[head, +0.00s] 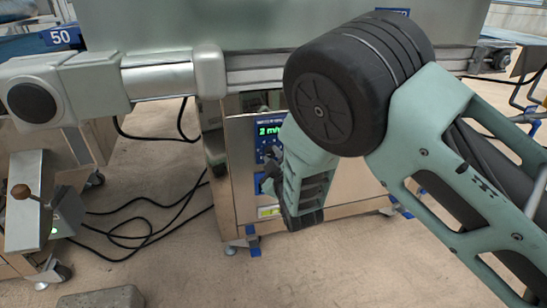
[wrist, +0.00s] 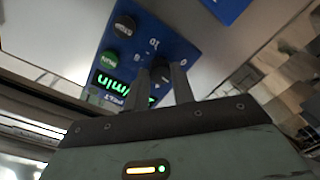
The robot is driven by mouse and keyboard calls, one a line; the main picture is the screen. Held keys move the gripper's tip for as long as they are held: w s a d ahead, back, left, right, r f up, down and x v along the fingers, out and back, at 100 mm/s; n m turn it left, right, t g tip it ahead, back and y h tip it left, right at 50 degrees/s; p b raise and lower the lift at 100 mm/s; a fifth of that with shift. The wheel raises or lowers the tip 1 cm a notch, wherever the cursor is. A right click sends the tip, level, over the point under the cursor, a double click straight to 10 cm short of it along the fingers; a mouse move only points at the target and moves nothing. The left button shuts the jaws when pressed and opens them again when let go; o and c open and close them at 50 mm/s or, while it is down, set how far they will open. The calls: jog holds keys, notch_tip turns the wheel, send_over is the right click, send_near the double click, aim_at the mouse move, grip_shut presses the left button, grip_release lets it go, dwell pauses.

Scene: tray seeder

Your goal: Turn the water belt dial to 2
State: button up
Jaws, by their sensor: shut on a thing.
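A blue control panel (head: 243,140) is on the front of the machine, with a green lit display (head: 268,131) that starts with "2 m". The wrist view shows the same panel (wrist: 180,45) turned over, its display (wrist: 118,84) ending in "/min". My gripper (wrist: 160,74) has its two fingers on either side of a small dark dial (wrist: 161,73) and is shut on it. A "10" mark shows beside the dial. The fingers hide part of the dial, and I cannot read its setting. In the head view my arm hides most of the panel's right side.
A dark round knob (wrist: 124,26) and a green button (wrist: 109,59) sit close by on the panel. A metal rail (head: 255,75) runs above the panel. Black cables (head: 150,225) lie on the floor at left. A lever box (head: 65,215) stands at far left.

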jog(key=o, duration=1)
jog(key=shift+s, duration=0.15)
jog(key=p+v, duration=0.5)
jog(key=v, duration=1.2)
jog(key=shift+s, duration=0.1)
